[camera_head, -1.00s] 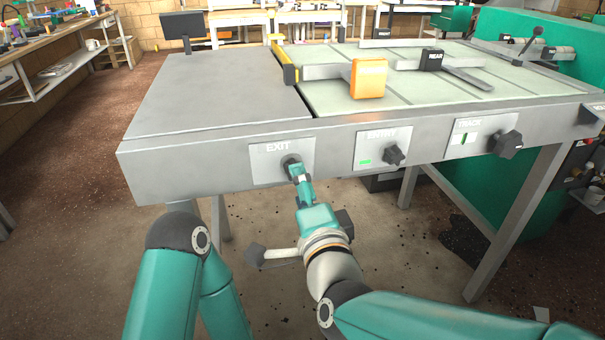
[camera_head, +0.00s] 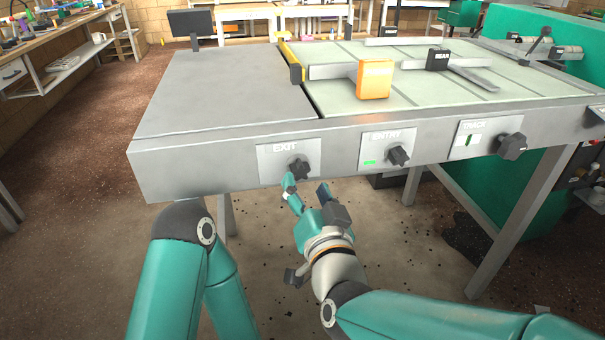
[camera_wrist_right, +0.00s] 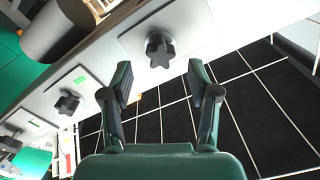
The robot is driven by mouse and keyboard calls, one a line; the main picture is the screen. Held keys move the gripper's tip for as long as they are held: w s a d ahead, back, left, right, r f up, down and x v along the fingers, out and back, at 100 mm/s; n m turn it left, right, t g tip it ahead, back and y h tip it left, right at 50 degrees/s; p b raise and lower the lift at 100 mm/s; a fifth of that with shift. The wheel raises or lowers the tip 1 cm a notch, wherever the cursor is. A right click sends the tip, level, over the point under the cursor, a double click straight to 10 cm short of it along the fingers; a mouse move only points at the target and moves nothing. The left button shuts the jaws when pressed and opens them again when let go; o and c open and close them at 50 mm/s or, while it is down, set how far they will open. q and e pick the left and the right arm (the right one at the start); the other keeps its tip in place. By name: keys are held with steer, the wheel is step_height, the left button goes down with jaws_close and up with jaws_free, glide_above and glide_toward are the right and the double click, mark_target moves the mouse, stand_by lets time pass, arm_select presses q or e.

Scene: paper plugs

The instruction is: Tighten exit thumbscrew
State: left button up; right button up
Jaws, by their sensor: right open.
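The exit thumbscrew (camera_head: 299,168) is a dark lobed knob on a pale plate marked EXIT, on the front edge of the grey table. My right gripper (camera_head: 306,185) is open and empty, just below and in front of the knob. In the right wrist view the knob (camera_wrist_right: 160,49) lies ahead of my open right gripper (camera_wrist_right: 161,82), beyond the fingertips and apart from them. The lower left of the head view shows my left arm, but its gripper is not visible.
The entry thumbscrew (camera_head: 398,156) has a green mark on its plate. The track thumbscrew (camera_head: 512,146) is farther right. An orange block (camera_head: 375,79) and a yellow-ended bar (camera_head: 291,62) are on the tabletop. A table leg (camera_head: 512,220) stands at the right.

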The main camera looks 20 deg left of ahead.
mark_target(301, 175)
steer(key=shift+x, duration=2)
steer(key=shift+c, duration=0.3)
steer(key=c, duration=1)
steer(key=shift+c, duration=0.2)
